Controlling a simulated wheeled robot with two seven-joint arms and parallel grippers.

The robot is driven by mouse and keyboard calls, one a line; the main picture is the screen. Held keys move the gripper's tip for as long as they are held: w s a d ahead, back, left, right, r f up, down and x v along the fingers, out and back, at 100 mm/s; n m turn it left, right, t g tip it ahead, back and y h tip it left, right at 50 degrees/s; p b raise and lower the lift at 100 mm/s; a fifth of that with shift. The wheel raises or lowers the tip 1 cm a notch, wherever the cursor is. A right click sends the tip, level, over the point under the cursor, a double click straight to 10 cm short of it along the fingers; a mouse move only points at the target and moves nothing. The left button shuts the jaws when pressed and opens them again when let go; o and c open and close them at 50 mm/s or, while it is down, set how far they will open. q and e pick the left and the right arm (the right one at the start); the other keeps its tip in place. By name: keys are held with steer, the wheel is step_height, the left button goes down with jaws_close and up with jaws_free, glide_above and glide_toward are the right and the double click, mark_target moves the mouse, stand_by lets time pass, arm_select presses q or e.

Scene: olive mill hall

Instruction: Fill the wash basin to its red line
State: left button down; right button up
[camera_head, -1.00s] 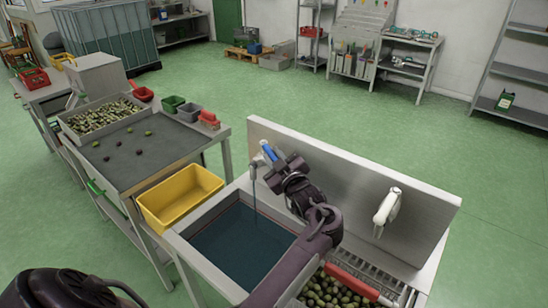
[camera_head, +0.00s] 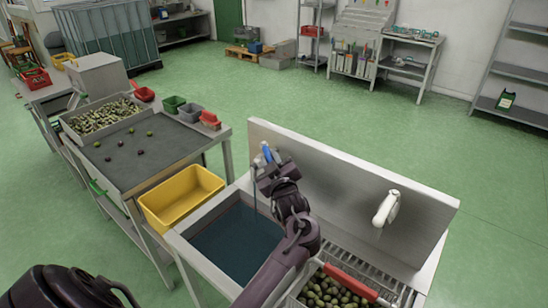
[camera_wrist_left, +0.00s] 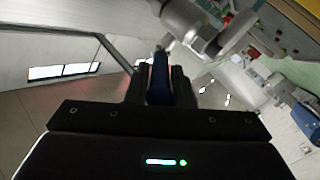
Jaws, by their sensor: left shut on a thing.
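The wash basin (camera_head: 199,223) is a steel sink holding dark blue-green water (camera_head: 240,243). A thin stream (camera_head: 254,195) falls into it from the tap (camera_head: 256,163) at its back edge. I cannot make out the red line. The tap's blue lever (camera_head: 267,152) shows between my left gripper's fingers in the left wrist view (camera_wrist_left: 160,80). My left gripper (camera_head: 267,170) is shut on this lever, above the back of the basin. My arm covers the basin's right side. My right gripper is not in view.
A yellow tub (camera_head: 181,196) stands left of the basin. A crate of olives (camera_head: 332,293) with a red handle sits at the right on the drainer. A steel backsplash (camera_head: 345,190) with a white fitting (camera_head: 386,208) rises behind. A sorting table (camera_head: 139,165) stands farther left.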

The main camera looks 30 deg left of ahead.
mark_target(261, 147)
arm_select(q)
steer(key=shift+s+a+r+m+t+h, duration=0.1)
steer(key=shift+s+a+m+t+h, duration=0.5)
steer(key=shift+m+t+h, duration=0.3)
steer(key=shift+s+a+r+m+t+h+p, duration=0.2)
steer(key=shift+a+m+t+h, duration=0.65)
steer(key=shift+m+h, duration=1)
steer(key=shift+s+a+f+m+t+h+p, duration=0.2)
steer(key=shift+a+m+t+h, duration=0.7)
steer(key=shift+h, duration=1.6)
steer(key=shift+s+a+r+m+t+h+p, duration=0.25)
steer(key=shift+a+m+t+h, duration=0.5)
steer(key=shift+m+h, duration=1.2)
steer(key=shift+a+f+h, duration=0.1)
steer(key=shift+a+h, duration=0.05)
steer(key=shift+h, duration=0.25)
steer(key=c, duration=1.6)
jaws_free()
steer(key=shift+c, duration=0.2)
steer(key=shift+o, duration=1.2)
steer(key=shift+w+f+g, duration=0.1)
steer(key=shift+g, duration=0.2)
steer(key=shift+o, duration=0.3)
steer(key=shift+w+f, duration=0.15)
steer(key=shift+f, duration=0.05)
steer(key=s+b, duration=0.2)
steer(key=s, duration=0.5)
steer(key=shift+s+a, duration=0.35)
steer(key=shift+s, duration=0.05)
